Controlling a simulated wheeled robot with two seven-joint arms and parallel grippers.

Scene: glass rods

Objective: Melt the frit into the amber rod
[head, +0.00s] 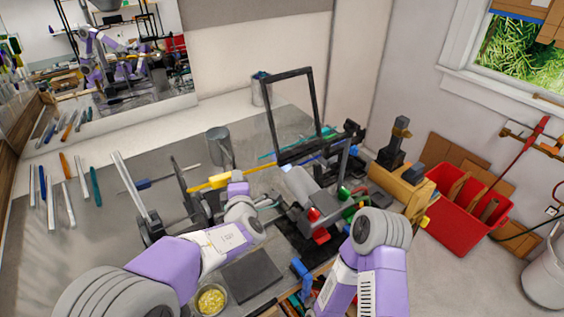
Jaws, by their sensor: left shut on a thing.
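The amber rod (214,181) runs slanted across the middle of the bench, with a thick yellow part at its left and a thin part reaching right toward the torch. My left gripper (237,188) is at the rod, just right of the thick part, and is shut on it. The grey torch (299,184) with red and green knobs lies to the right; I cannot make out a flame. A small round dish of yellow frit (211,300) stands at the front, beside my left forearm. My right wrist shows at the front right, but its gripper fingers are hidden.
A black-framed shield (315,100) stands behind the torch. A metal can (219,146) stands behind the rod. Several coloured rods (67,165) lie at the left. A dark flat plate (251,276) lies at the front. A red bin (455,238) stands at the right.

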